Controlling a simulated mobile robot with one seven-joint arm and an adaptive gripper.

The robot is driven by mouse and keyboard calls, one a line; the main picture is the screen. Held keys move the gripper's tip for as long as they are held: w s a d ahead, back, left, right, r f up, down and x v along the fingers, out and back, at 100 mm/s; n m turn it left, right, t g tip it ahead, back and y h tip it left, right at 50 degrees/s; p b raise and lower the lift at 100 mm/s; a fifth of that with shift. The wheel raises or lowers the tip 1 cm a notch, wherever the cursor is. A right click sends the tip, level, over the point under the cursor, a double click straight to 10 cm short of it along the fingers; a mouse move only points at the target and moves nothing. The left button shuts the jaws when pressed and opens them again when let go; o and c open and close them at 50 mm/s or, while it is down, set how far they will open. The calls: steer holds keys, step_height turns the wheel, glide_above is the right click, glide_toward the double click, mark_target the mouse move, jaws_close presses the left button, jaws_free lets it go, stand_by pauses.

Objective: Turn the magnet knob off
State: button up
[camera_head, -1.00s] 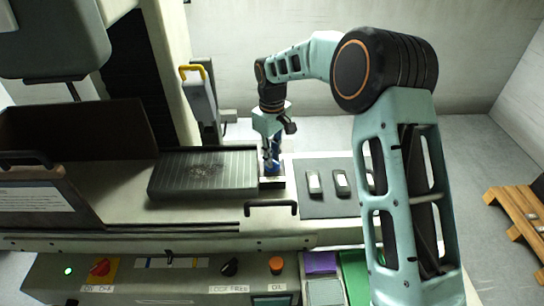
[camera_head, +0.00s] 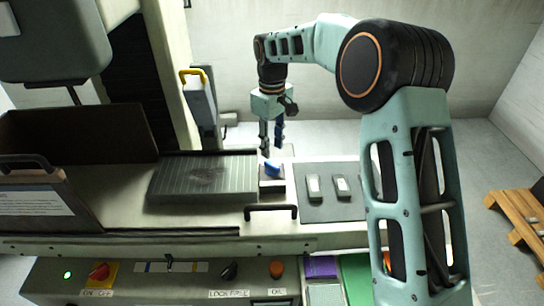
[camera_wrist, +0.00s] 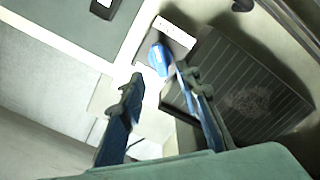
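The blue knob (camera_head: 272,168) sits on a small block at the right end of the dark ribbed magnetic chuck (camera_head: 170,185). In the wrist view the blue knob (camera_wrist: 156,60) shows between and beyond the fingers, beside a white label (camera_wrist: 174,31) whose text is too small to read. My gripper (camera_head: 271,147) is above the knob, apart from it, with its two fingers spread and nothing between them. The wrist view also shows the gripper (camera_wrist: 160,82) open and empty.
A grey mat (camera_head: 325,208) with small metal blocks lies right of the knob. A black handle (camera_head: 271,212) stands in front. A yellow-topped post (camera_head: 201,100) rises behind the chuck.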

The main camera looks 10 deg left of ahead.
mark_target(272, 164)
steer(key=shift+r, duration=2.8)
